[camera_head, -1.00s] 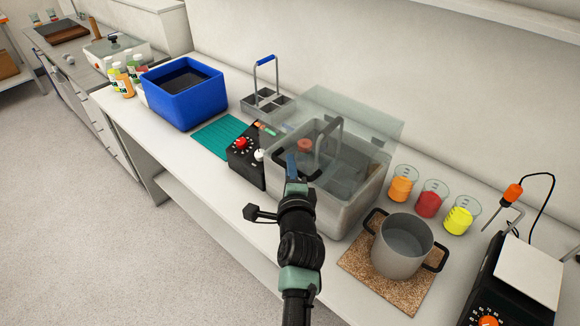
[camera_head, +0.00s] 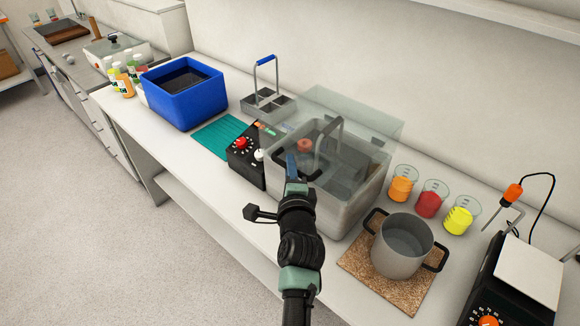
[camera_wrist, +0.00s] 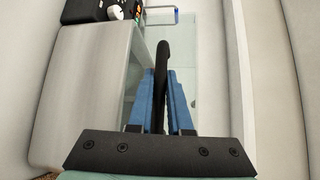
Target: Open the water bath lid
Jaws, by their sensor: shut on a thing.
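My gripper (camera_head: 292,168) is at the bath's left front. In the wrist view my gripper's blue fingers (camera_wrist: 161,100) are shut on the dark lid handle (camera_wrist: 162,55), which stands between them. In the head view part of the dark handle (camera_head: 312,160) shows beside the fingertips. The lid's exact angle is hard to tell through the clear panel.
A black control box (camera_head: 246,160) with red and white knobs adjoins the bath's left. A metal pot (camera_head: 402,250) on a cork mat (camera_head: 358,272) stands close right of my arm. Three beakers (camera_head: 430,203) stand behind the pot. A blue bin (camera_head: 185,100) stands left.

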